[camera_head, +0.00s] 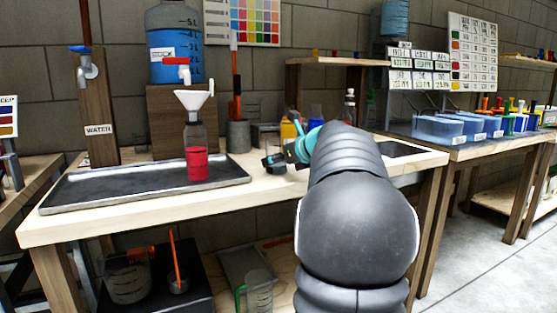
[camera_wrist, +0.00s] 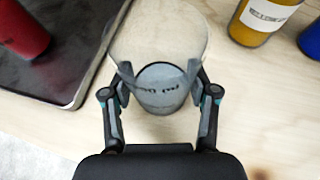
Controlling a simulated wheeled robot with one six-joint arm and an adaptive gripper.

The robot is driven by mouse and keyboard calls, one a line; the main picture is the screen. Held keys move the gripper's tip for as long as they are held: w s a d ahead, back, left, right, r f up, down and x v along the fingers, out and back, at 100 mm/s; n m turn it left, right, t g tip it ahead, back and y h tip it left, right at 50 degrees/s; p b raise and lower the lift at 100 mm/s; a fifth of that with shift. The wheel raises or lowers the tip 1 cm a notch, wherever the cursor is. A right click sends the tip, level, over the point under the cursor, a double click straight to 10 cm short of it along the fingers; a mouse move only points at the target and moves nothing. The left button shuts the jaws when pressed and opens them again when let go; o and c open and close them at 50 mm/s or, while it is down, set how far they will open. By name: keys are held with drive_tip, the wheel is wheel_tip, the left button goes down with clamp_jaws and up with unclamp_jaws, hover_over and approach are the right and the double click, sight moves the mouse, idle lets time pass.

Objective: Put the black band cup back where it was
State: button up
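A clear cup (camera_wrist: 160,92) sits between the two fingers of my gripper (camera_wrist: 160,82) in the wrist view. Its wide mouth faces the camera, and dark lettering and a dark ring show near its base. The finger pads press against its sides. In the head view my gripper (camera_head: 284,157) is low over the wooden bench, right of the black tray, with the cup (camera_head: 272,164) small and partly hidden by the fingers. I cannot tell whether the cup's base touches the bench.
A black tray (camera_head: 110,190) holds a bottle of red liquid (camera_head: 197,165) with a white funnel (camera_head: 194,100). A yellow bottle (camera_wrist: 262,18) and a blue one (camera_wrist: 312,40) stand behind the cup. A grey container (camera_head: 238,136) stands behind the tray. Bare bench lies in front.

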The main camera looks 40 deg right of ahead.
drive_tip(key=o, duration=0.3)
drive_tip(key=shift+o, duration=0.2)
drive_tip(key=shift+r, duration=0.3)
drive_tip(key=p+v, duration=0.1)
drive_tip(key=v, duration=1.1)
drive_tip(key=s+a+f+n+g+y, duration=0.1)
drive_tip(key=a+f+n+g, duration=0.1)
drive_tip(key=a+f+n, duration=0.45)
drive_tip(key=s+a+f+n+g, duration=0.1)
drive_tip(key=a+n, duration=0.3)
drive_tip(key=a, duration=0.6)
drive_tip(key=s+a+f+n+g+y, duration=0.1)
drive_tip(key=s+a+f+n+g, duration=0.15)
drive_tip(key=a+n, duration=0.45)
drive_tip(key=s+a+f+n+g+h, duration=0.2)
drive_tip(key=s+a+f+n, duration=1.1)
drive_tip(key=n, duration=0.5)
drive_tip(key=shift+s+f, duration=0.7)
drive_tip(key=shift+s, duration=0.1)
